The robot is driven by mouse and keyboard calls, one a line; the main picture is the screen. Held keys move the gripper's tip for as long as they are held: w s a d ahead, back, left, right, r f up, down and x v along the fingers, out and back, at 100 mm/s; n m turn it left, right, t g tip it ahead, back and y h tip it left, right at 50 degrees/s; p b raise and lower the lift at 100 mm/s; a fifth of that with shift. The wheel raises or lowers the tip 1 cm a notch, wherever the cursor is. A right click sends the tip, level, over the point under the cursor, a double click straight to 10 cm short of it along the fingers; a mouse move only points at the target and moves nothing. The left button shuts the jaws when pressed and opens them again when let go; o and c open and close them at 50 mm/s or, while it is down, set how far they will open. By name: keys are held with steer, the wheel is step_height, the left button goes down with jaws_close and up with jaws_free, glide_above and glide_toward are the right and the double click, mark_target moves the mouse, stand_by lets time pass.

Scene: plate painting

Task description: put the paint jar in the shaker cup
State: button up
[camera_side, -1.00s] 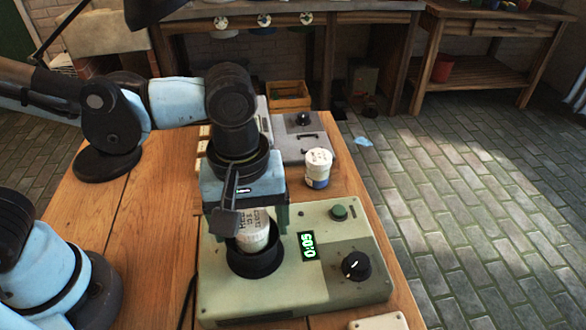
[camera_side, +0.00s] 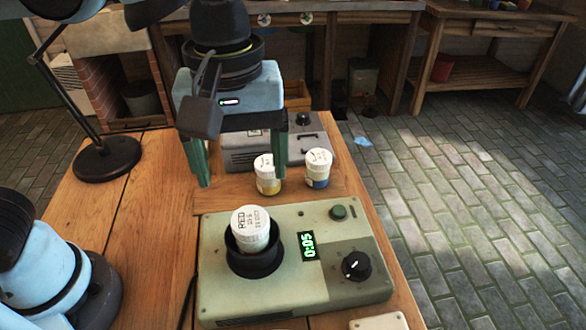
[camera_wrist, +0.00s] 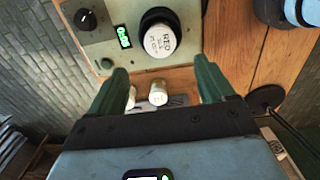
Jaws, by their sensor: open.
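The paint jar (camera_side: 251,222), white-lidded with "RED" lettering on top, stands in the black shaker cup (camera_side: 254,264) on the green machine, its upper part above the cup's rim. In the wrist view the jar's lid (camera_wrist: 160,40) shows inside the dark cup ring (camera_wrist: 148,19). My gripper (camera_side: 240,176) is open and empty, raised above and behind the cup, clear of the jar. Its two green fingers (camera_wrist: 158,82) are spread wide in the wrist view. The jar's lower part is hidden inside the cup.
The green machine (camera_side: 339,285) has a display reading 0:05, a black knob and a green button. Two more white-lidded jars, one with a yellow band (camera_side: 268,185) and one with a blue band (camera_side: 318,182), stand behind it. A grey device (camera_side: 247,158) sits farther back.

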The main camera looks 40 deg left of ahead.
steer(key=w+a+f+m+t, duration=0.2)
steer(key=a+f+m+t, duration=0.1)
steer(key=a, duration=0.6)
steer(key=w+a+f+m+t, duration=0.3)
steer(key=a+f+m+t, duration=0.1)
steer(key=a, duration=0.6)
steer(key=shift+w+a+f+m, duration=0.2)
steer(key=shift+f+m, duration=0.25)
steer(key=shift+m, duration=0.55)
